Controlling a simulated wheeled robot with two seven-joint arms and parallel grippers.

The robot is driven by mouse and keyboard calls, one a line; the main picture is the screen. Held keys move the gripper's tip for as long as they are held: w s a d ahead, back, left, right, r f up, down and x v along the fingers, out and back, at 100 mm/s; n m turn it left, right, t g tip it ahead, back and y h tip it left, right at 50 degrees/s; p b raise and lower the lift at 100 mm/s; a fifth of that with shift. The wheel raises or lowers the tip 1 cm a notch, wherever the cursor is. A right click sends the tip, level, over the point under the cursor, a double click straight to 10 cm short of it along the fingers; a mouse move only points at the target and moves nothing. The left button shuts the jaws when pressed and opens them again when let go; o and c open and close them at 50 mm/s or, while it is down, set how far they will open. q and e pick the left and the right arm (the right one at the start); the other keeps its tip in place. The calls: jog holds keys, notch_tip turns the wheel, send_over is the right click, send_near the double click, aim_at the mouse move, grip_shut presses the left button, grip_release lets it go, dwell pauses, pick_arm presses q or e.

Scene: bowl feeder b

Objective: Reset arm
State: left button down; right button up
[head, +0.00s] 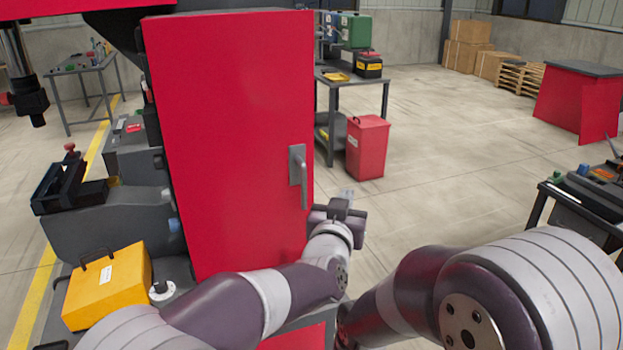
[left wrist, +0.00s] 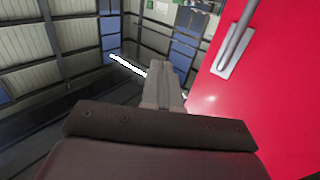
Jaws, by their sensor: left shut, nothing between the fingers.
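My left gripper (head: 347,197) is at the end of the left arm, just right of the lower right edge of a red cabinet door (head: 230,130). It sits below and to the right of the door's grey handle (head: 298,168) and does not hold it. In the left wrist view the gripper's fingers (left wrist: 164,85) are together with nothing between them, and the red door (left wrist: 275,90) and handle (left wrist: 238,40) are at the right. The large arm at the right of the head view is my right arm; its gripper is not visible.
A yellow box (head: 108,287) stands at the lower left beside grey machine parts. A red bin (head: 367,147) stands on the floor behind the gripper, near a grey cart (head: 375,92). A dark table (head: 590,195) is at the right. The floor in the middle right is clear.

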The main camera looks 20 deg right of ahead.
pick_arm(q)
jog(key=s+a+f+n+g+y+p, duration=0.1)
jog(key=a+f+n+g+y, duration=0.2)
jog(key=a+f, duration=0.75)
jog(key=s+a+f+g+y+p, duration=0.1)
jog(key=a+f+g+y, duration=0.25)
jog(key=a, duration=1.45)
jog(key=s+a+f+n+g+y, duration=0.1)
jog(key=s+a+f+g, duration=0.1)
jog(key=s+a, duration=0.5)
jog(key=s+a+f+n+g+y+p, duration=0.1)
jog(key=s+a+f+n+g+y, duration=0.1)
jog(key=s+a+g, duration=0.3)
jog(key=s+a+f, duration=0.1)
jog(key=s+a, duration=0.2)
jog(key=s, duration=0.4)
jog(key=shift+a+f+n, duration=0.25)
jog(key=shift+n, duration=0.05)
jog(key=shift+s, duration=0.15)
